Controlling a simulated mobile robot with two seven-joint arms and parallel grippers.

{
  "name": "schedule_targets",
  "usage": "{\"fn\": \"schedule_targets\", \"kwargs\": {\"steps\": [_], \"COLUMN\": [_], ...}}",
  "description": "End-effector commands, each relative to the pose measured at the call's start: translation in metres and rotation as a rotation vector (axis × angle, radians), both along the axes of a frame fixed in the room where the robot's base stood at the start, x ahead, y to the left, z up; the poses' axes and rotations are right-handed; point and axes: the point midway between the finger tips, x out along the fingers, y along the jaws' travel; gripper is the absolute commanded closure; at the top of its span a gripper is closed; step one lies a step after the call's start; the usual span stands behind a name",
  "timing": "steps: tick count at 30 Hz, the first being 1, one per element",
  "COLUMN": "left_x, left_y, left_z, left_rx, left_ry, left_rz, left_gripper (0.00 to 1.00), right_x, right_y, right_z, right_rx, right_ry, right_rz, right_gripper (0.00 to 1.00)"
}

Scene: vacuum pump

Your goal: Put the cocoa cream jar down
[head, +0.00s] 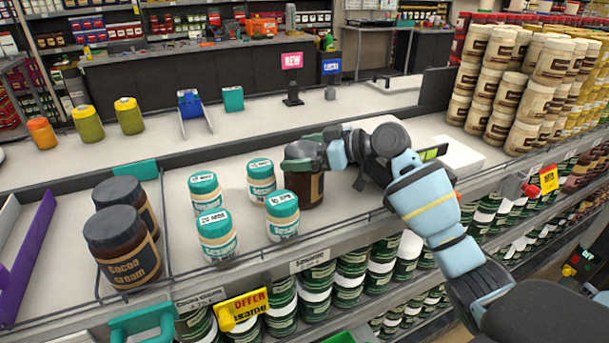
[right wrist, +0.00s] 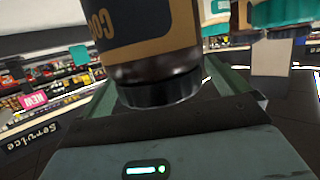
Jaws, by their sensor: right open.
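The cocoa cream jar (head: 310,190), dark brown with a dark lid, stands upright on the shelf board (head: 345,205), right of the teal-lidded jars. My right gripper (head: 303,152) is at its lid, coming from the right. In the right wrist view the jar (right wrist: 140,30) appears upside down, its dark lid between the two fingers of the gripper (right wrist: 165,100). The fingers are open around the lid. The far side of the jar is hidden. My left gripper is not in view.
Several white jars with teal lids (head: 283,222) stand close left of the jar. Two more cocoa cream jars (head: 125,262) stand further left, behind a thin divider. Stacked cream-coloured jars (head: 487,95) are at the right. A black device (head: 375,170) sits behind my wrist.

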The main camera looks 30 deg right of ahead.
Motion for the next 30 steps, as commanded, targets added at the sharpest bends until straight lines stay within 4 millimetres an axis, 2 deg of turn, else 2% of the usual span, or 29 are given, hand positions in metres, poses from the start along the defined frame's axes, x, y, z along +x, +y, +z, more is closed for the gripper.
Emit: {"fn": "schedule_targets", "kwargs": {"steps": [3,24,30], "left_x": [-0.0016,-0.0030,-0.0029], "left_y": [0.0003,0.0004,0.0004], "left_z": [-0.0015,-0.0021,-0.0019], "left_rx": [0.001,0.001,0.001], "left_ry": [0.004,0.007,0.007], "left_rz": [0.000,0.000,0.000], "left_gripper": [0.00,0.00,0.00], "right_x": [-0.0001,-0.0006,-0.0004], "right_y": [-0.0001,-0.0004,-0.0006], "right_z": [-0.0003,-0.0022,0.0000], "right_rx": [0.000,-0.003,-0.002], "right_ry": [0.000,0.004,-0.001], "right_rz": [0.000,0.001,0.001], "right_gripper": [0.00,0.92,0.94]}}
